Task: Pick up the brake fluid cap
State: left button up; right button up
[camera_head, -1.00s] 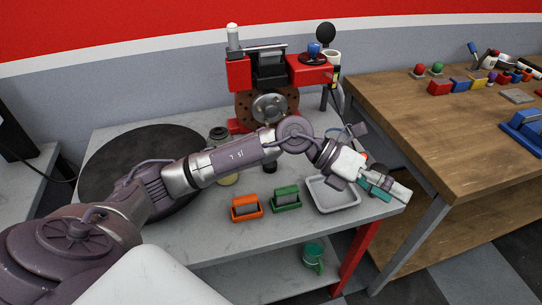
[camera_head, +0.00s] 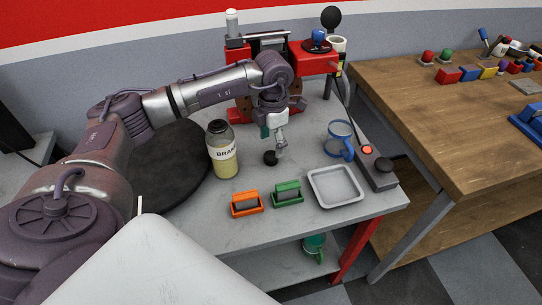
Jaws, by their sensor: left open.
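A small black round piece (camera_head: 271,158), which looks like the brake fluid cap, lies on the grey table (camera_head: 228,210) to the right of the brake fluid bottle (camera_head: 223,158). The bottle stands upright, holds yellowish fluid and has a dark top. My left gripper (camera_head: 279,148) points down directly at the black piece, its fingers just above or beside it. It is open, and I cannot tell whether it touches the piece. My right gripper is not in view.
An orange holder (camera_head: 246,205), a green holder (camera_head: 287,194) and a grey tray (camera_head: 335,187) lie in front. A blue mug (camera_head: 339,141) and a control box (camera_head: 375,163) stand right. A red brake stand (camera_head: 312,62) is behind; a black disc (camera_head: 165,180) is left.

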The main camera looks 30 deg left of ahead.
aim_at(270, 155)
pick_arm(q)
jog(key=f, duration=0.2)
jog(key=f+p, duration=0.1)
jog(key=f, duration=0.2)
jog(key=shift+a+f, duration=0.4)
jog(key=c, duration=0.9)
